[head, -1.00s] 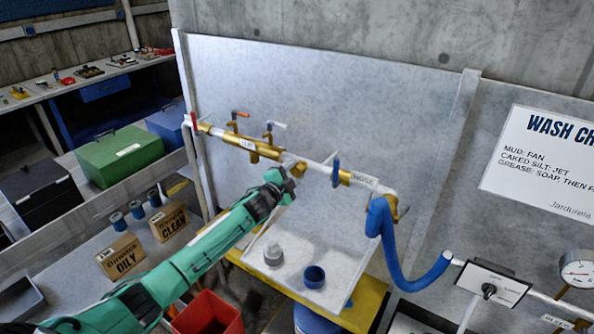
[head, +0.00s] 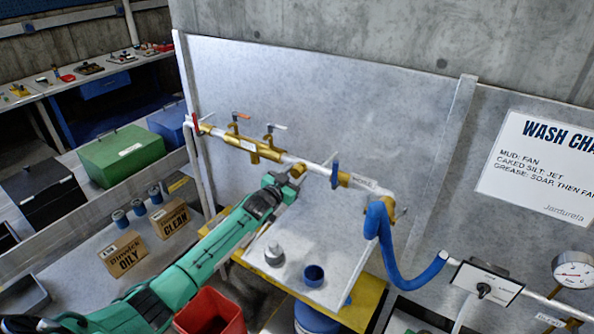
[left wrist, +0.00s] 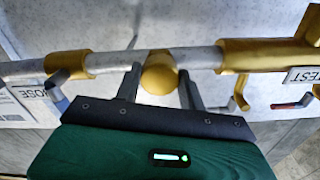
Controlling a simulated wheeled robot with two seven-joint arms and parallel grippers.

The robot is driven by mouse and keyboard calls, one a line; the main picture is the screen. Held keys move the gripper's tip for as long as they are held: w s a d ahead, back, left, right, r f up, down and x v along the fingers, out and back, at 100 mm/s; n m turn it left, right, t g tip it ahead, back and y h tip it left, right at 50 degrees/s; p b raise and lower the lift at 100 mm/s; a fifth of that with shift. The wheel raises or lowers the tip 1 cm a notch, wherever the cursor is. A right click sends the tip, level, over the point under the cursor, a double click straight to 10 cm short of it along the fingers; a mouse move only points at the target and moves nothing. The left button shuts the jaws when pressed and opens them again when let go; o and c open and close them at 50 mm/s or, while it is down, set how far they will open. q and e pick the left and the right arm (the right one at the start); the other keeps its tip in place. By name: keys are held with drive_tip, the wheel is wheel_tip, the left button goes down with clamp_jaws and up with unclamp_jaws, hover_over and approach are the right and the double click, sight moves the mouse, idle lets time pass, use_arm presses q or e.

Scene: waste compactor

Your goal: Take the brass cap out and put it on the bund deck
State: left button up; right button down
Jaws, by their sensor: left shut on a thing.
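The brass cap (left wrist: 159,74) is a rounded brass piece at the middle of the pipe run in the left wrist view. It also shows in the head view (head: 299,170), small and partly hidden. My left gripper (head: 291,180) is at the pipe, and its two fingers (left wrist: 160,85) lie either side of the cap, shut on it. The cap is still at the pipe; I cannot tell whether it is loose. The bund deck looks to be the pale grey surface (head: 325,297) with a yellow edge (head: 369,304) below the pipe. My right gripper is not in view.
A grey round fitting (head: 274,254) and a blue cup (head: 314,275) stand on the pale deck, with bare room around them. A blue hose (head: 392,250) hangs at the right. A red bin (head: 210,314) stands below my left arm. Valve levers (head: 240,116) rise from the pipe.

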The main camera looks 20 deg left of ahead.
use_arm(q)
drive_tip(key=n, duration=0.2)
drive_tip(key=shift+n, duration=1.6)
drive_tip(key=o, duration=1.2)
drive_tip(key=shift+c, duration=0.6)
